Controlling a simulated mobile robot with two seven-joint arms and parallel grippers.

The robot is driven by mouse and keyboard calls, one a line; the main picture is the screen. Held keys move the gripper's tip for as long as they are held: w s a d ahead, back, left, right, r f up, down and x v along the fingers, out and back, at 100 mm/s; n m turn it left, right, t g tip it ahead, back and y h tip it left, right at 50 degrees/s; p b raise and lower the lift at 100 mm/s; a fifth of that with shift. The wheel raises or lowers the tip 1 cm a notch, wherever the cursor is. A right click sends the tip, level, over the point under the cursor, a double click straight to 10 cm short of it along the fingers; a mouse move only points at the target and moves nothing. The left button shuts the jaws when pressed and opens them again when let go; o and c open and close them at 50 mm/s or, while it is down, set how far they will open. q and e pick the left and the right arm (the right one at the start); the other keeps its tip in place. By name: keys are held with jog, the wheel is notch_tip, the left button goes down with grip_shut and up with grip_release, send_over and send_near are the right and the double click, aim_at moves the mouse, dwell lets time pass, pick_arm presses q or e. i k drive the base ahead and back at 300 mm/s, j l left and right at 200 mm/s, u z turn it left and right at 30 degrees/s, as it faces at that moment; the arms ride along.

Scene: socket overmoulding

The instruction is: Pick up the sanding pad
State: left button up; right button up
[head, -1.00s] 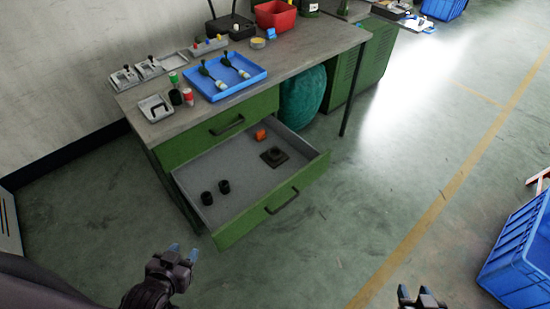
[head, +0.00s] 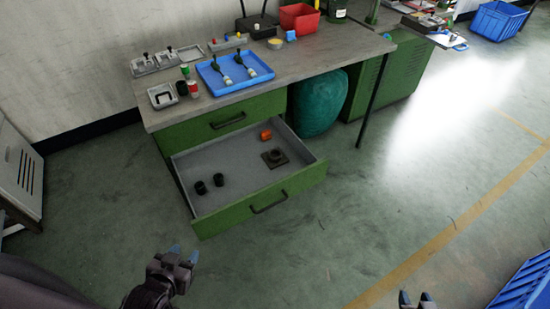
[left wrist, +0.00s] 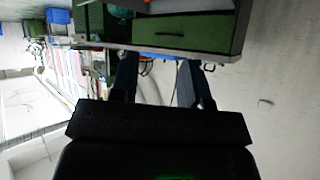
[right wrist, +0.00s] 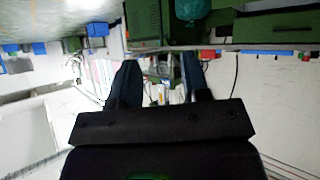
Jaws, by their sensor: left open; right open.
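I cannot tell for sure which item is the sanding pad. In the head view the open green drawer (head: 262,197) holds an orange-red piece (head: 265,134), a dark square part with a round top (head: 274,157) and two black cylinders (head: 200,187), (head: 218,179). My left gripper (head: 183,254) is open and empty, in front of and below the drawer in the picture. My right gripper (head: 415,297) is open and empty at the lower edge, far from the drawer.
The grey bench top (head: 325,50) holds a blue tray (head: 235,72) with two dark-handled parts, several grey fixtures, small bottles and a red bin (head: 300,18). A teal bag (head: 318,100) is below. A blue crate (head: 525,285) stands at lower right. The floor between is clear.

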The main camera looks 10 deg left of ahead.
aim_at(266, 135)
jog(key=i+l+u, duration=0.2)
jog(key=l, duration=0.2)
jog(key=i+l+u, duration=0.2)
jog(key=l, duration=0.2)
jog(key=i+l+u, duration=0.2)
jog(key=l, duration=0.2)
jog(key=k, duration=0.05)
